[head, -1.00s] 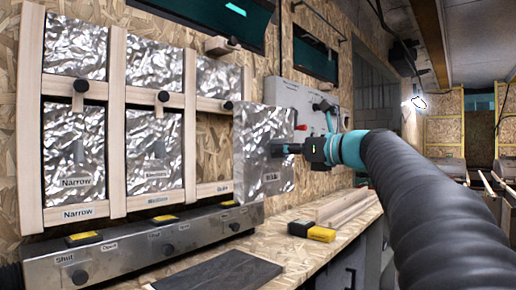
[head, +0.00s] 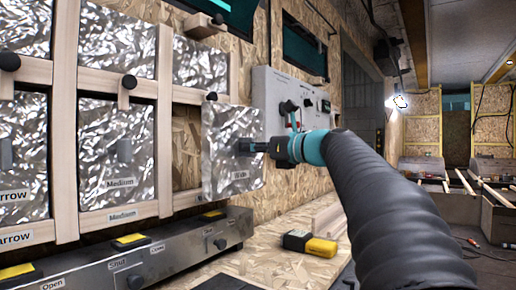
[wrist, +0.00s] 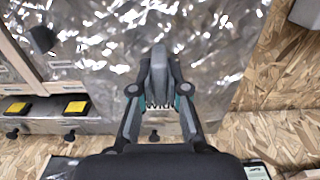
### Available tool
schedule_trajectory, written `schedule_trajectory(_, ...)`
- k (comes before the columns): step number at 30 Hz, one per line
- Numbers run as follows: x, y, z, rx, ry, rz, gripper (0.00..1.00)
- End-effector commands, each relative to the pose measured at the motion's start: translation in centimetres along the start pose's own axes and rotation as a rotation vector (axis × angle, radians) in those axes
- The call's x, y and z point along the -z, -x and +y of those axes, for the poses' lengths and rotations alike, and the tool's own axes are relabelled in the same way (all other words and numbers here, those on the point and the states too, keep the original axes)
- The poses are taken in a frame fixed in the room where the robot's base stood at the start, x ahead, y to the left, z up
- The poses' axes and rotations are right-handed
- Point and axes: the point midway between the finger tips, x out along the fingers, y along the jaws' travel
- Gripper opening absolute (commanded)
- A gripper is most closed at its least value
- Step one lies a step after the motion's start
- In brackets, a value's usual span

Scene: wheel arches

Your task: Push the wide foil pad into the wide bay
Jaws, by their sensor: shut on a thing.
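The wide foil pad (head: 232,150) is a crinkled silver panel with a "Wide" label. It hangs upright in front of the right part of the wide bay (head: 186,150), whose bare chipboard back shows left of the pad. The pad hides the rest of the bay. My gripper (head: 256,147) is shut on the pad's handle. In the wrist view the fingers (wrist: 160,100) close around the grey handle, and the foil (wrist: 215,50) spreads behind them. Whether the pad touches the bay frame I cannot tell.
A medium foil pad (head: 115,150) sits in the bay to the left. A black knob (head: 211,97) is just above the wide pad. A metal rail with knobs (head: 150,255) runs below. A yellow-black tool (head: 310,244) lies on the bench. A grey control panel (head: 285,100) is behind.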

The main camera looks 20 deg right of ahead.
Motion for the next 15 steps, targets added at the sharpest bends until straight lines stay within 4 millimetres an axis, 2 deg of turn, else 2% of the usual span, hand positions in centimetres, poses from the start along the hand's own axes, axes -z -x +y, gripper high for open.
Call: schedule_trajectory(15,0.0,-3.5,-0.1,0.000,-0.001,0.000,0.00)
